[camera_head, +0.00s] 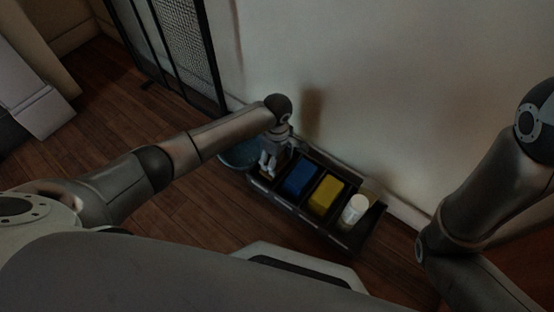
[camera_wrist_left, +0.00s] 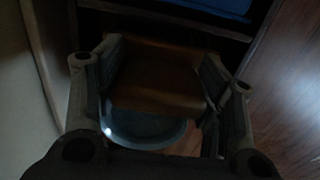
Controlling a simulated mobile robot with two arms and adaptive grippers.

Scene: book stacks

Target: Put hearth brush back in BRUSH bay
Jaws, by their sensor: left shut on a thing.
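My left gripper (camera_head: 268,164) points down at the left end of a black divided caddy (camera_head: 343,241) beside the wall. In the left wrist view its fingers (camera_wrist_left: 158,85) are shut on a brown wooden block-like thing (camera_wrist_left: 156,72), which seems to be the hearth brush. Its bristles cannot be made out. In the head view the brush is mostly hidden by the gripper, at or over the leftmost bay. I cannot tell whether it touches the bay floor. No bay label is readable. My right gripper is out of view.
Other bays hold a blue block (camera_head: 299,178), a yellow block (camera_head: 326,194) and a white cylinder (camera_head: 354,209). A blue-grey round container (camera_head: 238,154) stands just left of the caddy. A black mesh screen (camera_head: 180,45) leans near the wall. Wooden floor lies open at left.

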